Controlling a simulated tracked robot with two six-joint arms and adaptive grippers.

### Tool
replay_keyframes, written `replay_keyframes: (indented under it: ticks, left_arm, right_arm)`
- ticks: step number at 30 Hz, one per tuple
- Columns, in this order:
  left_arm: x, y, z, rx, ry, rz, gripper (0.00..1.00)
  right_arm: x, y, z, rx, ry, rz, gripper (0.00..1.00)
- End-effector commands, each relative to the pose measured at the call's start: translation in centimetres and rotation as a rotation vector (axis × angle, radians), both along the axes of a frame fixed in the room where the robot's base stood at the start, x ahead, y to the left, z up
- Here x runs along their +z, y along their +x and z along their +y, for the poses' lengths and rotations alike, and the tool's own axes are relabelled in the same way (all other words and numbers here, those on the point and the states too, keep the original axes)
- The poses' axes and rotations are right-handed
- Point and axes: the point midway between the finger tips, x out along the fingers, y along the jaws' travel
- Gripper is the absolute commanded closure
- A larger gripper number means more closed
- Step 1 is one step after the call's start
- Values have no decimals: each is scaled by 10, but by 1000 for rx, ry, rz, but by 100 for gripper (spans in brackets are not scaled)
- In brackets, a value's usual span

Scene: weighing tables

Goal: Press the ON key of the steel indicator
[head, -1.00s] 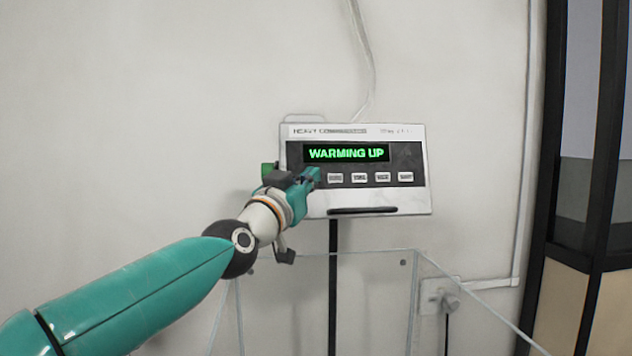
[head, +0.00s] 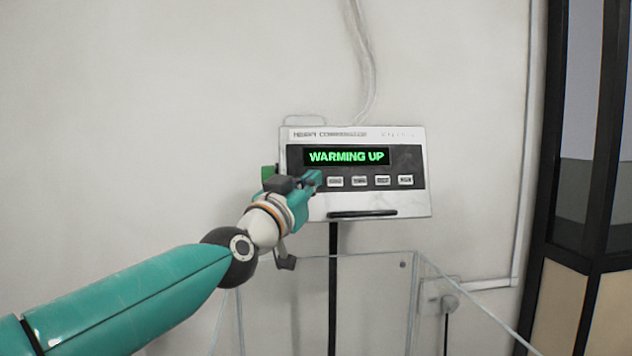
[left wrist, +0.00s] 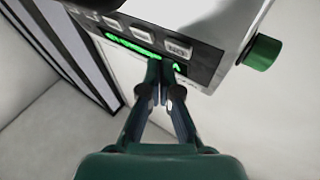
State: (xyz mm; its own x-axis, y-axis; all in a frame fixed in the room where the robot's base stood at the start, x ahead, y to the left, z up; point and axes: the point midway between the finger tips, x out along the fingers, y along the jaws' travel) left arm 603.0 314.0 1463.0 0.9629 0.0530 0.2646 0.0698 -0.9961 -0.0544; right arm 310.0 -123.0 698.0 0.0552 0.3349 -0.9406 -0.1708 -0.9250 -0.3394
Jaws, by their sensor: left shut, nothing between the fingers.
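The steel indicator (head: 355,209) is a pale metal box on a dark post against the wall. Its green display (head: 346,156) reads "WARMING UP". A row of several light keys (head: 359,181) lies below the display; their labels are too blurred to read surely. My left gripper (head: 317,177) is shut and empty, its tips in front of the panel at the left end of the key row. In the left wrist view, the shut fingertips (left wrist: 163,68) overlap the panel by the display's end, close to one key (left wrist: 178,48). Contact cannot be told.
A green knob (left wrist: 262,52) sticks out of the indicator's side near my gripper. A clear-walled box (head: 372,262) stands below the indicator. A cable (head: 364,60) hangs down the wall above it. A dark frame (head: 578,150) stands at the far right.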

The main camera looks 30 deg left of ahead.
Motion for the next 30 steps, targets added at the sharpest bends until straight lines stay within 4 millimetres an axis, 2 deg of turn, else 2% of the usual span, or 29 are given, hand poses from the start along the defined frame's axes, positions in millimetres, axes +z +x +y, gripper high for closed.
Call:
replay_keyframes:
  ticks: [7,20,30]
  left_arm:
    - [5,-4,-3,-1,0,-3,100]
    - [16,-34,-26,-1,0,-1,100]
    - [14,-39,-29,1,0,-1,100]
  right_arm:
    - [6,0,0,0,0,0,60]
    - [39,0,0,0,0,0,60]
    - [40,0,0,0,0,0,60]
